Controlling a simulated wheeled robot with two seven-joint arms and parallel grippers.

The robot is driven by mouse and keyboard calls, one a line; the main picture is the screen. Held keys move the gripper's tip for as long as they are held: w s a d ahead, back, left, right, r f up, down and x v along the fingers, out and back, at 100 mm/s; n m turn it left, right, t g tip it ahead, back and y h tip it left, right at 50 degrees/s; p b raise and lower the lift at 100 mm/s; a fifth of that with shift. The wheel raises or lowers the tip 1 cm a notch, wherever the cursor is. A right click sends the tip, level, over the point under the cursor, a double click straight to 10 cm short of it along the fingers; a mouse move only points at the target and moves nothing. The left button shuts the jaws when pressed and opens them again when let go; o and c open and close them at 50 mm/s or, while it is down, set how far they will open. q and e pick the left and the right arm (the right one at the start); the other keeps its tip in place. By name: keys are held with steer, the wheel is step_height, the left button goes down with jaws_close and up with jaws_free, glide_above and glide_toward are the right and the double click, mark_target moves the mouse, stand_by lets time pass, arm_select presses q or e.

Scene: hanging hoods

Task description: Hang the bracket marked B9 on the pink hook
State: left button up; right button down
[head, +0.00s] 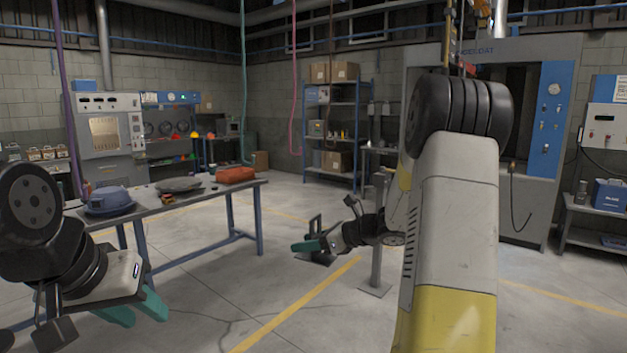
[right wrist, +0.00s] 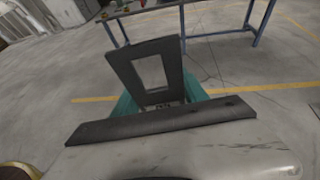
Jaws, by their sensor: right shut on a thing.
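My right gripper (head: 308,246) is shut on a dark bracket (head: 317,256) and holds it in the air. In the right wrist view the bracket (right wrist: 150,72) is a dark frame with a rectangular window and a long flat crosspiece, between teal fingers. Small marks show near its base, but I cannot read B9. The pink hook (head: 294,128) hangs from above on a long line, beyond the gripper and higher, apart from the bracket; its lower end curves. My left gripper (head: 136,310) is at the lower left, empty, its teal fingers apart.
A blue-legged table (head: 225,189) at the left bears a blue hood (head: 110,198), a dark flat piece (head: 180,185) and an orange case (head: 236,174). Purple (head: 61,90), teal (head: 243,80) and brown lines also hang. Open floor lies beyond the right gripper. A shelf (head: 335,135) stands behind.

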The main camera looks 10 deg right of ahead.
steer(key=s+d+r+n+g+y, duration=0.1)
steer(key=s+d+r, duration=0.1)
steer(key=r, duration=0.8)
steer(key=s+d+r, duration=0.1)
steer(key=d+r, duration=0.2)
steer(key=r, duration=0.6)
steer(key=w+a, duration=0.5)
steer(key=w, duration=0.1)
steer(key=shift+w+a, duration=0.3)
steer(key=shift+w, duration=0.05)
steer(key=shift+w+a, duration=0.65)
steer(key=shift+w, duration=0.2)
steer(key=shift+w+a, duration=0.9)
steer(key=shift+w, duration=0.25)
steer(key=shift+f, duration=1.3)
stand_by(0.4)
